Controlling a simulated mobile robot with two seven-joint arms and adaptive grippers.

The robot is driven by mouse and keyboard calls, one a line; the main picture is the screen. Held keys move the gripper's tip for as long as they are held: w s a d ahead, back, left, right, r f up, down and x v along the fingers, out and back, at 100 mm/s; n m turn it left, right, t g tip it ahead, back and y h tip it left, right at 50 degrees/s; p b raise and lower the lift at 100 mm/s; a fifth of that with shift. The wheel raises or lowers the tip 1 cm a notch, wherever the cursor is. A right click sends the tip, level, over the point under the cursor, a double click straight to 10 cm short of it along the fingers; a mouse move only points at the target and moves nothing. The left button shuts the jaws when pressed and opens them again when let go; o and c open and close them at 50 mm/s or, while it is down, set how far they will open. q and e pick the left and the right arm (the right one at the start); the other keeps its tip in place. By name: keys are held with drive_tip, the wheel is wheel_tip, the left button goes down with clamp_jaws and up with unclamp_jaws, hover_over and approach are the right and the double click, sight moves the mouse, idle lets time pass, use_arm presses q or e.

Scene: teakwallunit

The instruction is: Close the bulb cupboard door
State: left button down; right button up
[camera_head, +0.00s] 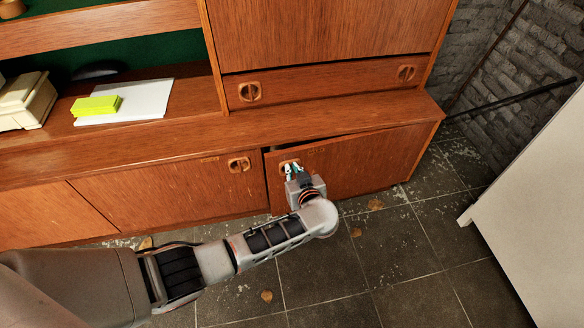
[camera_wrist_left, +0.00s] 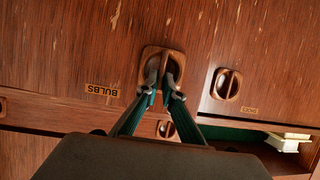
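The bulb cupboard door (camera_head: 360,168) is the teak door at the lower right of the wall unit. It stands slightly ajar, with a dark gap along its top and left edge. In the left wrist view a "BULBS" label (camera_wrist_left: 102,91) shows upside down on the door, beside its round recessed handle (camera_wrist_left: 163,58). My left gripper (camera_head: 289,169) is at this handle. In the left wrist view its two fingertips (camera_wrist_left: 162,82) are close together in the recess and appear shut on the handle's bar, which they partly hide. My right gripper is not in view.
The neighbouring lower door (camera_head: 165,195) looks shut. A drawer (camera_head: 330,84) sits above. A yellow block (camera_head: 97,105) lies on white paper (camera_head: 140,103) on the shelf. A white panel (camera_head: 535,200) stands at the right. Tiled floor (camera_head: 400,240) before the door is open, with scattered leaves.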

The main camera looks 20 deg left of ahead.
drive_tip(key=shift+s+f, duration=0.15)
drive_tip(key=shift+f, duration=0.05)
